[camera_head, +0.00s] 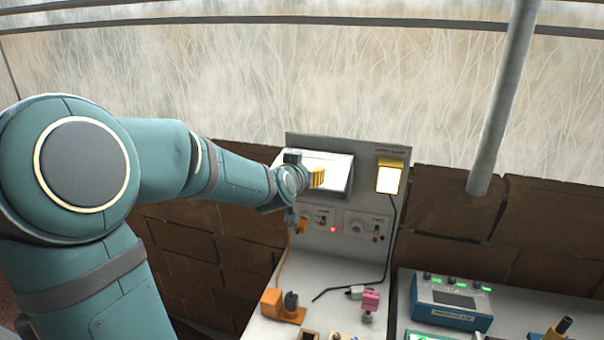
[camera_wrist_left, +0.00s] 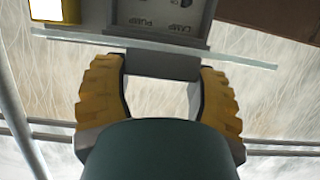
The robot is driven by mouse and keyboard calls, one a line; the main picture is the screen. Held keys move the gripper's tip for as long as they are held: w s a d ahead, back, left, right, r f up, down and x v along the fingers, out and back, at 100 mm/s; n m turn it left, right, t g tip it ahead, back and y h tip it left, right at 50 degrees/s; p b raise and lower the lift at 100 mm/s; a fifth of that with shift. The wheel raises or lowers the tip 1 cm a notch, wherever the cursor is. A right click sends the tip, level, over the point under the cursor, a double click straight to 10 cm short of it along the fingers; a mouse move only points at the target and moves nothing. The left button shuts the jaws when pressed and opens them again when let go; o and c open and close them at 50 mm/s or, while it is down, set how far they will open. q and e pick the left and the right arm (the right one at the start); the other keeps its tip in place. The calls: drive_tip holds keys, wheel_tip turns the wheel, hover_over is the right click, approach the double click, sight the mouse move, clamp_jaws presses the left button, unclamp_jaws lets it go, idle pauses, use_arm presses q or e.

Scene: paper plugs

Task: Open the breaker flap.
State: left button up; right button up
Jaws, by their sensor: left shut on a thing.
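The breaker box (camera_head: 340,174) is on the upper part of a grey upright panel (camera_head: 378,215) in the head view. My left gripper (camera_head: 317,178) is in front of the box, its yellow fingers partly hiding it. In the left wrist view my left gripper (camera_wrist_left: 163,75) has its two yellow fingers on either side of a grey handle-like block (camera_wrist_left: 165,64). A thin pale flap (camera_wrist_left: 240,60) shows nearly edge-on just beyond the block. Behind it is a recess (camera_wrist_left: 160,18) with labels and small dark marks. The flap's exact angle is hard to tell. My right gripper is not in view.
A lit yellow lamp (camera_head: 389,178) is to the right of the box. Dials and a red light (camera_head: 333,229) are below. An orange plug (camera_head: 271,301), a pink plug (camera_head: 371,299) and a blue device (camera_head: 451,302) are on the worktops. A pole (camera_head: 503,100) slants at upper right.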

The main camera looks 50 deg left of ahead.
use_arm(q)
drive_tip(key=shift+r, duration=0.1)
drive_tip(key=o, duration=1.3)
drive_tip(key=shift+o, duration=0.2)
drive_tip(key=v, duration=1.2)
drive_tip(key=shift+w, duration=0.1)
